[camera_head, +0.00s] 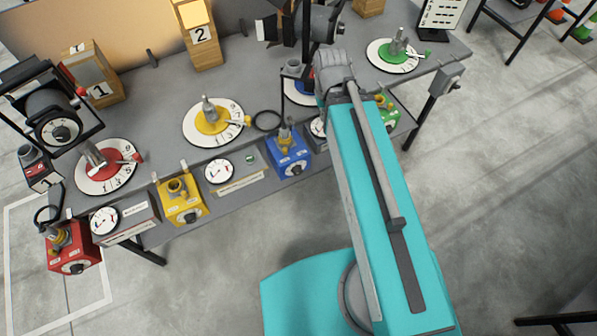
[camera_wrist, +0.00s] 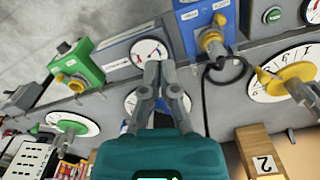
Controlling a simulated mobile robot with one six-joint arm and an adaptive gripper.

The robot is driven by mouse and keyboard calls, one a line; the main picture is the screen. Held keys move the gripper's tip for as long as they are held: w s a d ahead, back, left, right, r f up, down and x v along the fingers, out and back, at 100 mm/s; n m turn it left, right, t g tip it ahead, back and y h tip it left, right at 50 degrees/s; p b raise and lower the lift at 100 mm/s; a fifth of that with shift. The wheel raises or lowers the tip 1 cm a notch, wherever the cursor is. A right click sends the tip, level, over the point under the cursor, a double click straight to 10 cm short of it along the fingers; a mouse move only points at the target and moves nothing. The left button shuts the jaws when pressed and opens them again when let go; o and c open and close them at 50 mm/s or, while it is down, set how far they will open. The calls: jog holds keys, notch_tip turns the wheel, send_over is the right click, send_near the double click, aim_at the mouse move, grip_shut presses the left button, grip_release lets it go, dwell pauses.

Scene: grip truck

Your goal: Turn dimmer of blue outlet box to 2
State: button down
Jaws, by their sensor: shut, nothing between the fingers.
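The blue outlet box (camera_head: 288,155) is on the front edge of the bench, left of my arm, with a yellow valve on top and a dark round dimmer knob (camera_head: 297,170) on its front. The knob's setting is too small to read. In the wrist view the blue box (camera_wrist: 196,28) is at the top, with its yellow valve (camera_wrist: 211,40) showing; I cannot make out the dimmer there. My gripper (camera_wrist: 160,70) is shut and empty, over the bench left of the blue box in that view, near a white gauge (camera_wrist: 148,51). In the head view my gripper is hidden by my arm.
Yellow (camera_head: 180,205), red (camera_head: 73,250) and green (camera_head: 386,115) outlet boxes line the same edge. Round dials with yellow (camera_head: 197,132), red (camera_head: 92,184) and green (camera_head: 378,62) pointers lie on the bench. A black cable loops beside the blue box. The floor in front is clear.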

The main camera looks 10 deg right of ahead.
jog(key=shift+r+p, duration=1.85)
jog(key=shift+r, duration=0.3)
